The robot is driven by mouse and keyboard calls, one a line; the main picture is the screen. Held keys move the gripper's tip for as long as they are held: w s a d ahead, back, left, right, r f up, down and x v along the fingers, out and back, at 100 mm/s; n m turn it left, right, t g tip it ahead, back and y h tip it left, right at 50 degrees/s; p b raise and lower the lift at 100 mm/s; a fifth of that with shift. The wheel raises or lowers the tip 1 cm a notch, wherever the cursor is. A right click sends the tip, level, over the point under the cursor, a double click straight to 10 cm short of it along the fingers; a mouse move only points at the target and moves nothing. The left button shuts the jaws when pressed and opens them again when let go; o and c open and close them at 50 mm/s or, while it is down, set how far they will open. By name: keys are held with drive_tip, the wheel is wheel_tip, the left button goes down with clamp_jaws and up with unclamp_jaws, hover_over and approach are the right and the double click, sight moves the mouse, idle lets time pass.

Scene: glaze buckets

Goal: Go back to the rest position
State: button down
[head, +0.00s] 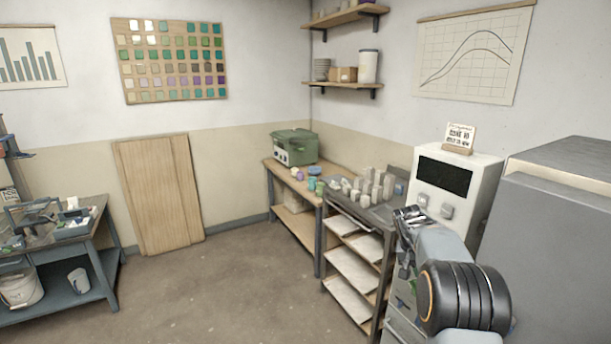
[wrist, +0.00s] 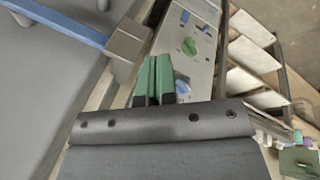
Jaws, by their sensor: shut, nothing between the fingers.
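My gripper (wrist: 155,82) shows in the wrist view with its green fingertips together and nothing between them. In the head view my gripper (head: 405,216) is at the right, in front of the white control cabinet (head: 460,165) with a dark screen. My arm reaches in from the lower right. In the wrist view a panel with a green knob (wrist: 189,46) and blue parts lies just beyond the fingers. I cannot tell how far the fingertips are from that panel.
A shelved cart (head: 352,268) with grey blocks on top stands left of my gripper. A wooden bench (head: 292,222) carries a green machine (head: 294,146). A large grey cabinet (head: 560,235) is at the right. A blue-grey table (head: 60,250) stands at the left. The middle floor is clear.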

drive_tip(key=s+a+r+n+t+y, duration=0.1)
drive_tip(key=s+a+r, duration=0.1)
drive_tip(key=s+a, duration=0.4)
drive_tip(key=s+a+r+n+t+y, duration=0.1)
drive_tip(key=s+a, duration=0.4)
drive_tip(key=s, duration=0.8)
drive_tip(key=s+a+r+n+t+y, duration=0.2)
drive_tip(key=s+a, duration=0.4)
drive_tip(key=s, duration=0.4)
drive_tip(key=shift+a+r+n+t, duration=0.3)
drive_tip(key=shift+r+n+t, duration=0.1)
drive_tip(key=shift+r+n, duration=0.15)
